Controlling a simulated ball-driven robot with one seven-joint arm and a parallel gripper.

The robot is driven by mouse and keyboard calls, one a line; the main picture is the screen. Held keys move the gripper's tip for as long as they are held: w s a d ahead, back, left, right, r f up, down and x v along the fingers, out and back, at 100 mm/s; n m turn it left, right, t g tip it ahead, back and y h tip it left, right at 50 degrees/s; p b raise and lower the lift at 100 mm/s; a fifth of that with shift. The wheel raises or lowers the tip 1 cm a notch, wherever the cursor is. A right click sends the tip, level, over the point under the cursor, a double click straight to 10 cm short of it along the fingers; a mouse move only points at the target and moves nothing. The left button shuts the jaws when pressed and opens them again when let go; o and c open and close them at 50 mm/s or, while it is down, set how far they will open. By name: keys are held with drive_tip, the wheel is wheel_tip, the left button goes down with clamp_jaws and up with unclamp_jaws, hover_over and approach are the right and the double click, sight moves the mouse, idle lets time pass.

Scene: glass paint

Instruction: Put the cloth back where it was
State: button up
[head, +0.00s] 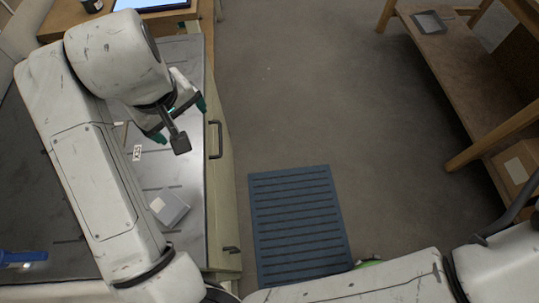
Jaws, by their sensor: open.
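I cannot pick out a cloth for certain in the head view. A small grey and white block-like thing (168,207) lies on the bench below the gripper in the picture, apart from it; I cannot tell whether it is a box or something folded. My arm hides much of the bench's left and middle.
A small white card (137,153) and a blue tool (20,257) lie on the bench. Drawer handles (215,140) stick out of its right side. A blue slatted mat (298,225) lies on the floor. A wooden shelf unit (450,65) stands right. The floor between is clear.

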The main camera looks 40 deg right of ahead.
drive_tip(key=s+d+f+t+h, duration=0.1)
drive_tip(key=s+d+f, duration=0.15)
drive_tip(key=d, duration=0.75)
drive_tip(key=s+d+f+t+h, duration=0.15)
drive_tip(key=d+f, duration=0.25)
drive_tip(key=d, duration=0.7)
drive_tip(key=s+a+f+g+y, duration=0.2)
drive_tip(key=s+f, duration=0.5)
drive_tip(key=s, duration=0.3)
drive_tip(key=s+a+f+g+y, duration=0.2)
drive_tip(key=s+f, duration=0.6)
drive_tip(key=s, duration=0.3)
drive_tip(key=shift+s+a+f, duration=0.2)
drive_tip(key=shift+s+a, duration=0.1)
drive_tip(key=shift+a, duration=0.05)
